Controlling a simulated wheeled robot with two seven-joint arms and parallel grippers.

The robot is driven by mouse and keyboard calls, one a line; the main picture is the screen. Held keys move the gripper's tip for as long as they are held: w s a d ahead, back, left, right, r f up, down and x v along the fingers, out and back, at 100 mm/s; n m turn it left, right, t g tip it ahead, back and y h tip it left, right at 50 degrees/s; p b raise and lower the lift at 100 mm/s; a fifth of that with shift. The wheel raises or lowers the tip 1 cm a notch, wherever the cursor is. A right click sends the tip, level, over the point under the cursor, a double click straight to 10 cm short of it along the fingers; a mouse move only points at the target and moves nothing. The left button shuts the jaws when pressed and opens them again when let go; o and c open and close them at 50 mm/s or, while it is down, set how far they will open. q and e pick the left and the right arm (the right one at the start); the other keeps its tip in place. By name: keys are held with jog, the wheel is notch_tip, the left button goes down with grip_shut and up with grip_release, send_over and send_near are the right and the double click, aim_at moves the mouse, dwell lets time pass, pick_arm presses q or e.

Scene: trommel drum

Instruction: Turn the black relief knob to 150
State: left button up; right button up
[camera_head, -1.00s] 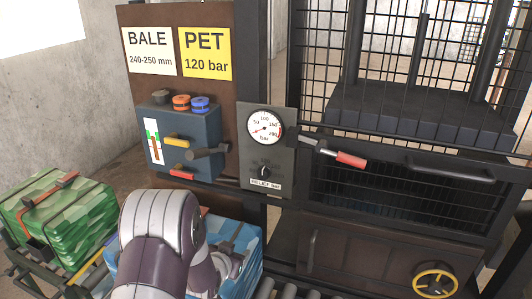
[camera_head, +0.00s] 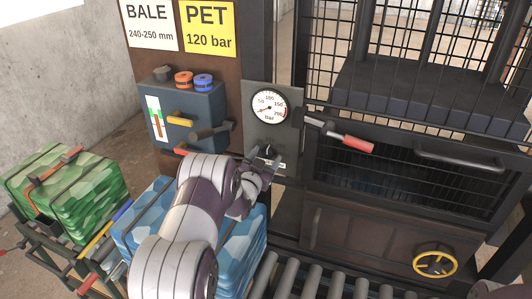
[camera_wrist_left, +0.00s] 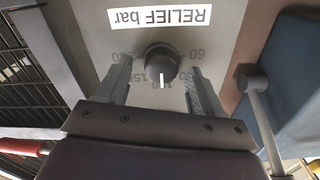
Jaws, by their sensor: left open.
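The black relief knob (camera_wrist_left: 162,65) sits on a grey panel (camera_wrist_left: 95,20), under an upside-down "RELIEF bar" label (camera_wrist_left: 158,18) in the left wrist view. Its white pointer line faces the bottom of that picture; the scale figures there are partly hidden. My left gripper (camera_wrist_left: 160,75) is open, one finger on each side of the knob, with a gap visible on each side. In the head view my left gripper (camera_head: 264,164) is at the panel's lower part and hides most of the knob. My right gripper is not in view.
A pressure gauge (camera_head: 269,107) is above the knob. A blue box (camera_head: 187,112) with levers stands left of the panel, and a red-handled lever (camera_head: 357,143) sticks out to the right. A blue bale (camera_head: 150,215) lies below my left arm.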

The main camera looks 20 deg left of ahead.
pick_arm(q)
jog(key=shift+w+r, duration=0.1)
jog(key=shift+w+a+f, duration=0.15)
jog(key=shift+w+f, duration=0.1)
jog(key=shift+w, duration=0.1)
jog(key=shift+c, duration=0.3)
jog(key=c, duration=1)
jog(key=shift+f+m+b, duration=0.2)
jog(key=shift+m+b, duration=0.1)
jog(key=shift+b, duration=0.45)
jog(key=m+b, duration=0.7)
jog(key=b, duration=0.5)
jog(key=shift+f+m+b, duration=0.15)
jog(key=shift+m+b, duration=0.15)
jog(key=shift+b, duration=0.05)
jog(key=shift+r+m+b, duration=0.2)
jog(key=shift+m+b, duration=0.7)
jog(key=shift+b, duration=0.3)
